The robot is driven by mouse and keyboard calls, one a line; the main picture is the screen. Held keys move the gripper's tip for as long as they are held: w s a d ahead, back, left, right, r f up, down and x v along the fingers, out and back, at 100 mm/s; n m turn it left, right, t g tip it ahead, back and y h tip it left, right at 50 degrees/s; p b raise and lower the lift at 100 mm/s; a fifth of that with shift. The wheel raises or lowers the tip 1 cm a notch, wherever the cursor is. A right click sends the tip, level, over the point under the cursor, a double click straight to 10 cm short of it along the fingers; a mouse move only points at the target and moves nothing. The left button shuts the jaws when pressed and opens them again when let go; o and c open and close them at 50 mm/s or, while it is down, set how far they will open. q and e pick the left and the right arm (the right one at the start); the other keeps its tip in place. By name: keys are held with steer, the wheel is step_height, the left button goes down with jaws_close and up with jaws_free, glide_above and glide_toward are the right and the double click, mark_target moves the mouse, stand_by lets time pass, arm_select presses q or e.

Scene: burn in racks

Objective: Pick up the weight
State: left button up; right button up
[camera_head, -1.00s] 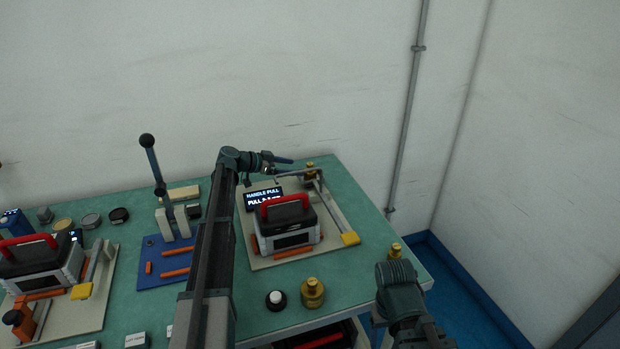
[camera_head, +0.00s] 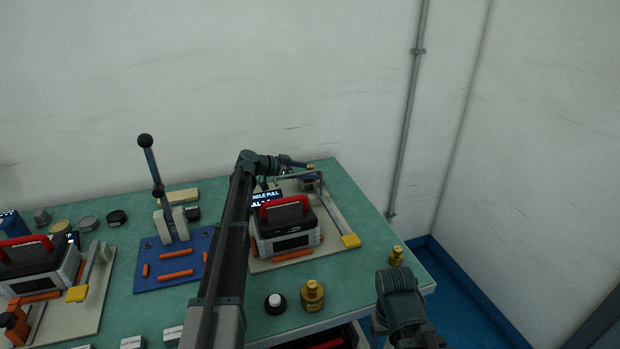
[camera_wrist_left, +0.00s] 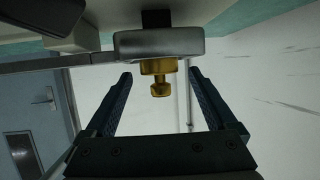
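A small brass weight (camera_head: 310,167) is at the back of the handle-pull fixture (camera_head: 345,222). In the left wrist view the brass weight (camera_wrist_left: 159,67) has a knob and sits against a round grey disc (camera_wrist_left: 160,44). My left gripper (camera_head: 299,164) reaches it from the left. In the wrist view the left gripper (camera_wrist_left: 160,75) is open, its fingers on either side of the weight with gaps on both sides. Two more brass weights stand on the bench, one at the front (camera_head: 312,297) and one at the right edge (camera_head: 396,256).
The fixture holds a black-and-grey case (camera_head: 288,238) with a red handle, close to my left arm. A blue lever base (camera_head: 178,262), a black-and-white button (camera_head: 275,302) and another red-handled case (camera_head: 35,265) share the green bench (camera_head: 350,285). A wall is behind.

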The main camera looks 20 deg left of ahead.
arm_select(q)
jaws_close()
stand_by(0.6)
steer(key=shift+r+p, duration=0.45)
steer(key=shift+p, duration=0.05)
step_height(320, 180, up, 3)
steer(key=p, duration=0.2)
steer(key=shift+f+p, duration=0.15)
steer(key=shift+p, duration=0.2)
steer(key=s+a, duration=0.3)
steer(key=s, duration=0.4)
steer(key=s+a+r+p, duration=0.1)
steer(key=s+a, duration=0.2)
steer(key=s, duration=0.4)
steer(key=shift+s+a+r, duration=0.15)
steer(key=shift+s+r, duration=0.05)
steer(key=shift+s, duration=0.15)
